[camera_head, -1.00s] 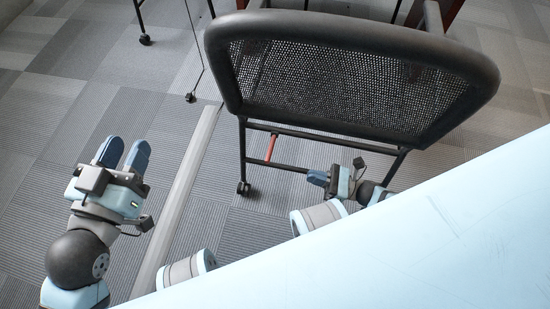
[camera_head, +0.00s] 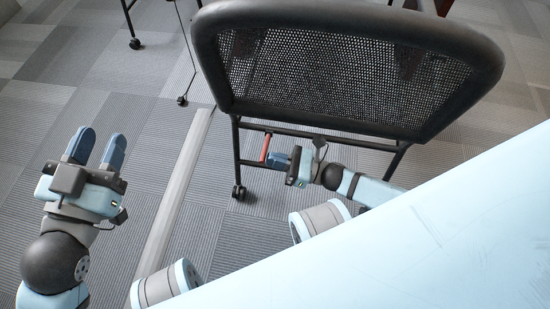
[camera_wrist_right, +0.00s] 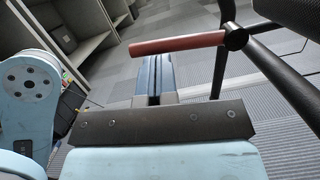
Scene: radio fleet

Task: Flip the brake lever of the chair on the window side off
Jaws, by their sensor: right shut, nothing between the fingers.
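A black mesh-backed chair (camera_head: 340,75) stands ahead, its back toward me. Its red brake lever (camera_head: 265,147) sits on the lower frame, and in the right wrist view the lever (camera_wrist_right: 178,44) reaches left from a black pivot on a bar. My right gripper (camera_head: 272,158) is shut and empty, with its fingertips close beside the lever. In the right wrist view the shut fingers (camera_wrist_right: 155,62) lie just below the lever; I cannot tell whether they touch it. My left gripper (camera_head: 97,148) is open and empty over the carpet at the left.
The chair's frame leg (camera_head: 237,165) and caster (camera_head: 238,192) stand left of my right gripper. A grey floor strip (camera_head: 180,190) runs between the grippers. Other casters (camera_head: 135,43) are at the top left. Grey shelving (camera_wrist_right: 85,40) shows in the right wrist view.

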